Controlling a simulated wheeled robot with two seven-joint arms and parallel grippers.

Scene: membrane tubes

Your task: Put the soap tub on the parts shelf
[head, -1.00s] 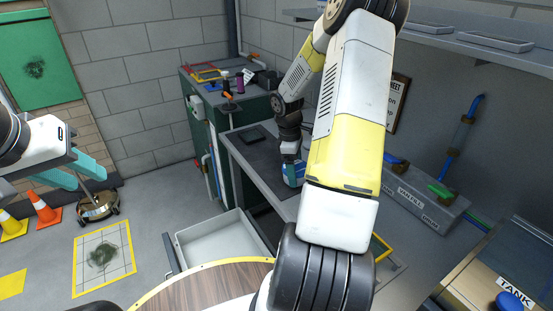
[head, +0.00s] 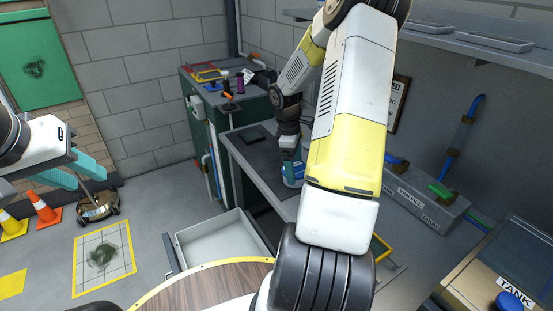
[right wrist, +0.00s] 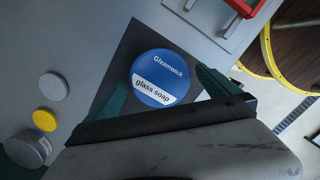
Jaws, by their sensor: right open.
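The soap tub (right wrist: 158,78) has a round blue lid reading "Gleamwick glass soap". It stands upright on a dark mat. My right gripper (right wrist: 163,92) is open, with a teal finger on either side of the lid; I cannot tell whether they touch it. In the head view the tub (head: 293,174) shows partly below my right wrist, on the grey bench. My left gripper (head: 62,172) is open and empty at the far left, over the floor. A grey wall shelf (head: 450,42) with shallow trays is at the upper right; no label marks it as the parts shelf.
An open drawer (head: 215,238) juts out below the bench.

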